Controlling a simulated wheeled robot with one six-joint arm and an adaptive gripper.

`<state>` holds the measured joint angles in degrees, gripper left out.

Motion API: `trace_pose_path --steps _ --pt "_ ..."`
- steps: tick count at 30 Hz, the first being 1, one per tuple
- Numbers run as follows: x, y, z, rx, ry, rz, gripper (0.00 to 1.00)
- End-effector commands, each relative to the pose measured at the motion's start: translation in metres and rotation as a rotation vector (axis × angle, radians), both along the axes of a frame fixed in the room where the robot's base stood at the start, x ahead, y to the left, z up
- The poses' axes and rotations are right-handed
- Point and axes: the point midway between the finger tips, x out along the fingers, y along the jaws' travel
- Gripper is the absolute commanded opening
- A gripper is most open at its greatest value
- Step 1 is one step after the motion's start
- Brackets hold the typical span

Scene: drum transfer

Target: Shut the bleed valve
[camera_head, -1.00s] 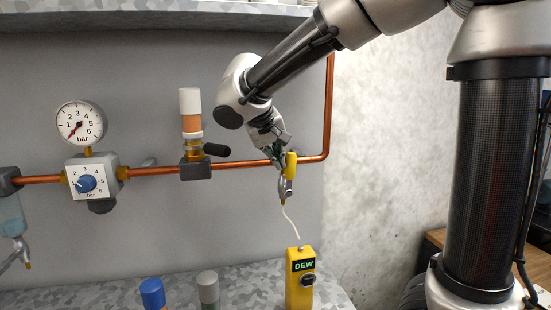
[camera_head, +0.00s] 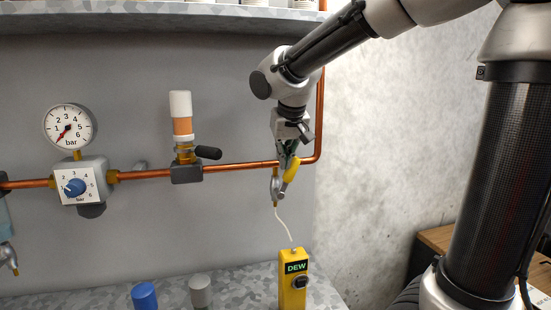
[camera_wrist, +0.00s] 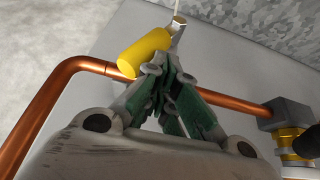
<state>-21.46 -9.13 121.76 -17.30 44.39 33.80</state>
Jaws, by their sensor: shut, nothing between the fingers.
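The bleed valve is a small metal valve (camera_head: 276,186) hanging under the copper pipe at the right, with a yellow lever (camera_head: 292,170). The lever is tilted, its upper end leaning right. In the wrist view the yellow lever (camera_wrist: 145,52) lies just beside my fingertips, on their left. My gripper (camera_head: 284,160) is shut and empty, pointing down at the valve, against or very near the lever; I cannot tell if they touch. The fingers (camera_wrist: 168,68) partly hide the valve body in the wrist view.
A yellow DEW meter (camera_head: 293,279) stands on the bench below, joined to the valve by a white tube (camera_head: 285,223). The copper pipe (camera_head: 240,167) runs along the wall to a filter with a black handle (camera_head: 208,152), a regulator (camera_head: 78,184) and a gauge (camera_head: 70,127).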

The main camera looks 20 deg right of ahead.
Motion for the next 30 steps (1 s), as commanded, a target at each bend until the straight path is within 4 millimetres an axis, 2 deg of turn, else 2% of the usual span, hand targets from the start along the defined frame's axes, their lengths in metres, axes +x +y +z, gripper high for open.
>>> trace_pose_path --steps 1,15,30 --pt "0.000 -0.009 0.000 0.045 -0.003 -0.010 0.00" --pt "-0.001 -0.056 -0.018 0.490 -0.018 -0.015 0.00" --pt "-0.003 -0.087 -0.054 0.928 -0.030 -0.006 0.00"
